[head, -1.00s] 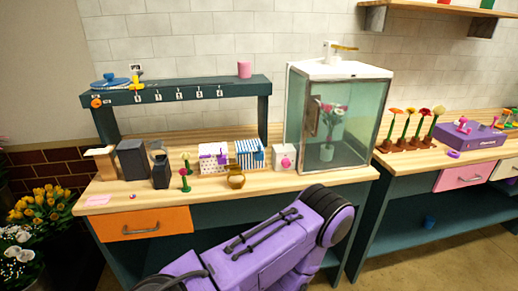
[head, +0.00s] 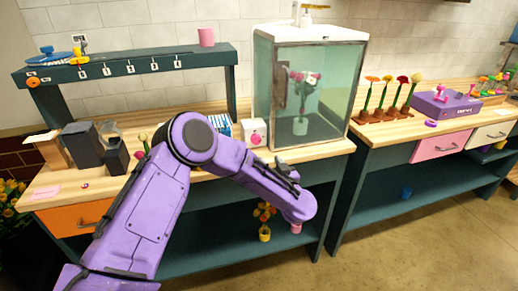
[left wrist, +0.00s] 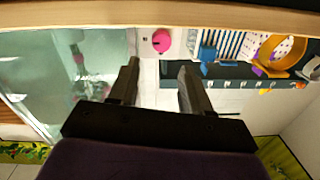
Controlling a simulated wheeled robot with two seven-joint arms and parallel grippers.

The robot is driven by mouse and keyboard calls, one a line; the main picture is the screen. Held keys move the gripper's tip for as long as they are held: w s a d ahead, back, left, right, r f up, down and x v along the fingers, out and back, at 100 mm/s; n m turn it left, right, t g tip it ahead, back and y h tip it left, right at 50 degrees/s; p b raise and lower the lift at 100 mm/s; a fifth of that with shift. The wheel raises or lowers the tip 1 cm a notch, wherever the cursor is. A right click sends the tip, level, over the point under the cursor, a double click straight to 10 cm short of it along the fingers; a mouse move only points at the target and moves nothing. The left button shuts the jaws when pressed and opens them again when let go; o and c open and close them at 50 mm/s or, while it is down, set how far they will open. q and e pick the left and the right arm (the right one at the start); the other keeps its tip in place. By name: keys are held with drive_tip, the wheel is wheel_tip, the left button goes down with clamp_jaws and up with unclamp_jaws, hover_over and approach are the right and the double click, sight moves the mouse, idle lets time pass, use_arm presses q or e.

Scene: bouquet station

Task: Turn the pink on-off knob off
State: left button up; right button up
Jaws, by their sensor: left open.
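The pink on-off knob (head: 256,138) is on the front of a small white box (head: 246,126) on the wooden counter, just left of the glass cabinet. It also shows in the left wrist view (left wrist: 162,41), beyond my fingertips. My left arm reaches across the front of the counter in the head view, its far end low in front of the counter's edge; its fingers are not clear there. In the left wrist view my left gripper (left wrist: 158,68) is open and empty, with its two fingers apart. The fingers do not touch the knob. My right gripper is not in view.
The glass cabinet (head: 308,95) with a flower vase stands right of the white box. The blue-striped box (head: 221,124) is to its left. The counter's wooden edge (left wrist: 160,14) crosses the top of the wrist view. A potted orange flower (head: 264,232) is below.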

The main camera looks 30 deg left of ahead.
sight(257, 141)
use_arm(q)
drive_tip(key=x, duration=0.3)
drive_tip(key=p+x, duration=0.1)
drive_tip(key=x, duration=0.2)
drive_tip(key=p+x, duration=0.1)
drive_tip(key=x, duration=0.2)
drive_tip(key=shift+w+a+r, duration=0.1)
drive_tip(key=shift+a+r, duration=0.2)
drive_tip(key=shift+r, duration=0.1)
drive_tip(key=shift+w+a, duration=0.35)
drive_tip(key=shift+a, duration=0.05)
drive_tip(key=c, duration=0.8)
